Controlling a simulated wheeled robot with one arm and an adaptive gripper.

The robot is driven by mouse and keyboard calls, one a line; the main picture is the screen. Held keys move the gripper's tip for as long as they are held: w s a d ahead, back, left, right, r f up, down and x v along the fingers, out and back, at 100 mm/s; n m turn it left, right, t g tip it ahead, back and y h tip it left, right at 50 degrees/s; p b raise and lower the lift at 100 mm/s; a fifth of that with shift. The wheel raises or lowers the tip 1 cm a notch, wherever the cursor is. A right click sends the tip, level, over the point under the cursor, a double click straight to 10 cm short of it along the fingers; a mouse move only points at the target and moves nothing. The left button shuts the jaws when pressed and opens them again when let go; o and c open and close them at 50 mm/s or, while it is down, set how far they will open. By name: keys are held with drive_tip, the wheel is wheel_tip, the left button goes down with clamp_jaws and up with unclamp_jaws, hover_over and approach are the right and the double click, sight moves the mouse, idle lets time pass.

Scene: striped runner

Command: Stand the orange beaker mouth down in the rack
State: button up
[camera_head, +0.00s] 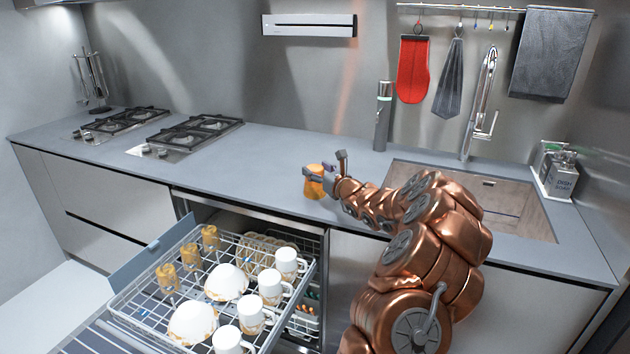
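The orange beaker (314,187) is on the grey counter near its front edge, above the opened dishwasher. My gripper (322,171) is at the beaker, with a grey finger part across its upper right side. Another grey part of the gripper sticks up just to the right. The view is too small to show whether the fingers close on the beaker, and part of it is hidden. The wire rack (146,304) is pulled out below, holding several white mugs, two white bowls and several amber glasses along its left side.
The rack's front left has bare wire, while mugs (271,287) line its right side. A sink (515,212) is right of my arm. A dark cylinder (383,117) stands behind the gripper. The hob (185,135) is far left, with clear counter between.

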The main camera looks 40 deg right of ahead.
drive_tip(key=c, duration=0.7)
